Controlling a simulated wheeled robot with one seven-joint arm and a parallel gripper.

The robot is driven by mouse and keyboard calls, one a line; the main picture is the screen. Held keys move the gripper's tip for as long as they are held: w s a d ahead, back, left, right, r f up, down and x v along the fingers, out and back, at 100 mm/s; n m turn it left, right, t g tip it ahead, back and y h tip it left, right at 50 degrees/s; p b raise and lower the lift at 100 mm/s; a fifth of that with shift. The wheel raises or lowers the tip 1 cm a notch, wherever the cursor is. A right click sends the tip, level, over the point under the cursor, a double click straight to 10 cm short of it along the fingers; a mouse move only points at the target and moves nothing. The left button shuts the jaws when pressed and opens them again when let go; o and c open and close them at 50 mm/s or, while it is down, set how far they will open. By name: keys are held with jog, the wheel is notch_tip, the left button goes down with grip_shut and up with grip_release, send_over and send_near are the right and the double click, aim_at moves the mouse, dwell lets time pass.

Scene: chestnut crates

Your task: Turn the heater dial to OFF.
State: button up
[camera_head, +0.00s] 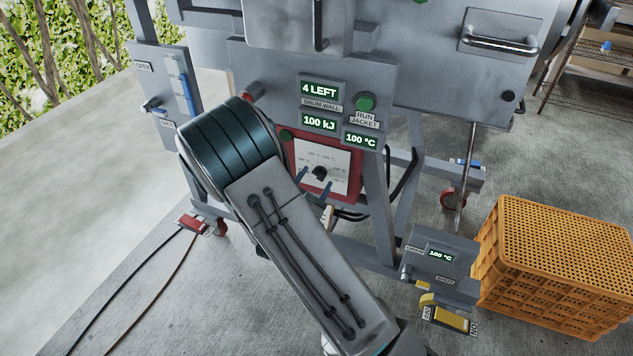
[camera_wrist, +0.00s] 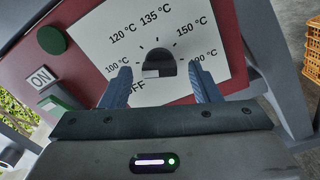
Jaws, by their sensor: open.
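The heater dial (camera_head: 320,172) is a dark round knob on a white scale plate (camera_head: 338,158) set in a red panel. In the wrist view the dial (camera_wrist: 160,58) sits in the upper middle, with temperature labels around it; a pale patch shows at its lower left. I cannot tell which mark it points to. The OFF label (camera_wrist: 138,87) is at the lower left, partly hidden by a finger. My gripper (camera_wrist: 160,68) is open, its two blue fingers on either side of the dial. In the head view my gripper (camera_head: 315,183) is at the plate; contact is unclear.
A green button (camera_wrist: 51,40) and a green switch (camera_wrist: 58,100) by an ON label are left of the plate. Above are lit displays (camera_head: 320,90). A frame leg (camera_head: 376,200) stands right of the panel. An orange crate (camera_head: 560,220) is at the right.

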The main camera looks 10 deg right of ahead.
jog(key=shift+w+d, duration=0.3)
jog(key=shift+w, duration=0.1)
jog(key=c, duration=1)
